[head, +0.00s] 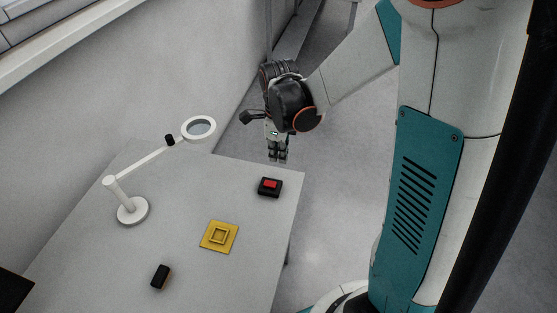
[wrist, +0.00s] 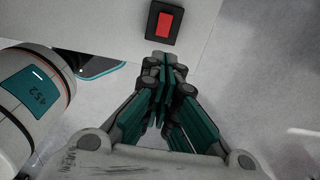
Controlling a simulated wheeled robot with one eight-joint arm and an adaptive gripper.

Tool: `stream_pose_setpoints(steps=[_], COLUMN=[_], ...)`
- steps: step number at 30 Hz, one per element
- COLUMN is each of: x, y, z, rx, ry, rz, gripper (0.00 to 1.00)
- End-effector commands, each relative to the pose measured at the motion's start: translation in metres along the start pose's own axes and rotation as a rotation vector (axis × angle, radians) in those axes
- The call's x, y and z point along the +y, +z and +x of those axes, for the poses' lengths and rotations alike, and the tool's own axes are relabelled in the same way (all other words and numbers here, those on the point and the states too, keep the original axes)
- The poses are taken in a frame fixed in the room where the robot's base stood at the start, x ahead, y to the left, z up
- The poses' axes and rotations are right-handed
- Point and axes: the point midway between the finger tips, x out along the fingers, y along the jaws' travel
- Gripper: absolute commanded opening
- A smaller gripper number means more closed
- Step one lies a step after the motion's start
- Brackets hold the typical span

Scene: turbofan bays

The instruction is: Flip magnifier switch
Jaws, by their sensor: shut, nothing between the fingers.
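The magnifier (head: 199,128) is a white ring lens on a jointed arm, with a round white base (head: 133,211) at the table's left. A black switch box with a red rocker (head: 270,187) sits near the table's right edge. The red rocker also shows in the wrist view (wrist: 165,24), just ahead of the fingertips. My gripper (head: 278,158) is shut and empty, pointing down above the table's far right edge, behind the switch in the head view. In the wrist view my gripper (wrist: 164,60) has its fingers together, apart from the switch. Whether the rocker is tilted is too small to tell.
The light grey table (head: 180,270) also holds a yellow square plate with a raised frame (head: 219,237) and a small black and orange block (head: 161,277). A wall runs behind the table at the left. The tabletop around the switch is clear.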

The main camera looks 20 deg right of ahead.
Motion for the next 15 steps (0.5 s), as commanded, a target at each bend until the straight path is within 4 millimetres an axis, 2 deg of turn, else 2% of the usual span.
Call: stream_pose_setpoints(steps=[1, 6, 15], x=[0.000, -0.001, 0.000], y=[0.000, 0.000, 0.000], z=[0.013, 0.047, 0.100], rx=[0.000, 0.000, 0.000], ry=[0.000, 0.000, 0.000], rz=[0.000, 0.000, 0.000], gripper=[0.00, 0.00, 0.00])
